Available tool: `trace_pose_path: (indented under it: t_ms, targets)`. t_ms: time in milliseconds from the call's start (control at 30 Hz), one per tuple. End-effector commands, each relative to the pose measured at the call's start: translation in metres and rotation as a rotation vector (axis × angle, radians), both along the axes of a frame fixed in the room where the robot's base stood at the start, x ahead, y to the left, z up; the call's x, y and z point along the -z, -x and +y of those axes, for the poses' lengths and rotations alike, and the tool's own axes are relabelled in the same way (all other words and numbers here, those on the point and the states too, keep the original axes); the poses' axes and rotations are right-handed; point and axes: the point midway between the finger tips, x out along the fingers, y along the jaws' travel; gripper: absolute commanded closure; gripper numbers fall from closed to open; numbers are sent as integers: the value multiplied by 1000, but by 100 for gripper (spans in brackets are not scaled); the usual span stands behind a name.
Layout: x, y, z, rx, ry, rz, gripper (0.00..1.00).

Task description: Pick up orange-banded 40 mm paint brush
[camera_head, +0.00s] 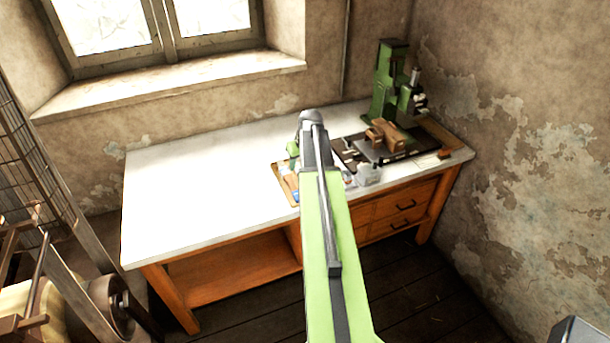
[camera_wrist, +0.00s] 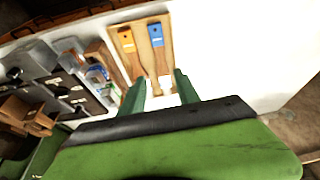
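The orange-banded paint brush (camera_wrist: 127,40) lies in the wrist view beside a blue-banded brush (camera_wrist: 156,35). Both have pale wooden handles pointing toward my gripper (camera_wrist: 159,77). The gripper's two green fingers are apart, with no object clearly held between them. The brush handle ends show between or just beyond the fingertips; I cannot tell the height gap. In the head view my arm hides most of the gripper and part of the brushes' area.
A white-topped workbench (camera_head: 200,185) stands under the window, its left part clear. A green press (camera_head: 388,85) stands at the back right, with a dark board and wooden blocks before it. Small containers (camera_wrist: 95,75) lie left of the brushes in the wrist view.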

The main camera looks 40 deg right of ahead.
Motion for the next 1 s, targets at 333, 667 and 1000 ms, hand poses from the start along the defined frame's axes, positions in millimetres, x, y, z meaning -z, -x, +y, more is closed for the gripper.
trace_pose_path:
  t_ms: [333,667,1000]
  targets:
    - [0,24,-66,49,31,-35,62]
    - [58,4,-73,49,30,-34,62]
    - [113,-18,-82,51,29,-33,62]
